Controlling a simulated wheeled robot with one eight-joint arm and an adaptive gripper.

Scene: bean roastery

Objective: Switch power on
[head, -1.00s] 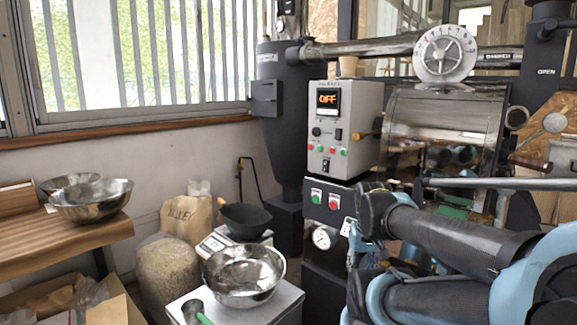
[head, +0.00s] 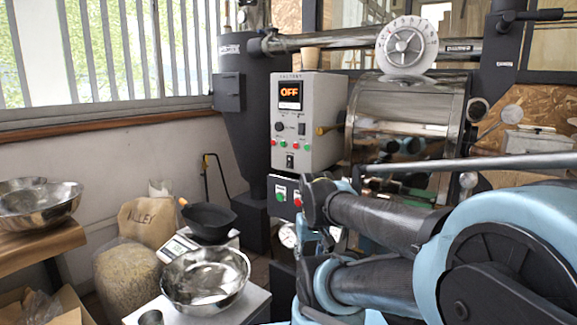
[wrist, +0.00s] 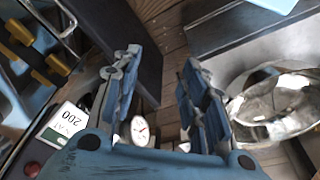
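The grey control box (head: 312,100) is mounted on the roaster, and its display (head: 289,94) reads OFF in orange. Below the display are a black knob (head: 279,127), small red and green lights or buttons, and a black switch (head: 290,161). A lower dark panel carries a green button (head: 280,194) and a red button (head: 297,200). My gripper (wrist: 160,62) is open and empty in the wrist view, pointing toward the floor area. In the head view my arm spans the lower right, and I cannot make out the fingertips there.
A steel bowl (head: 205,280) stands on a low stand in front; it also shows in the wrist view (wrist: 285,105). A scale with a black scoop (head: 208,221) and a sack (head: 150,220) are behind. A round gauge (wrist: 140,131) lies close beyond my left finger.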

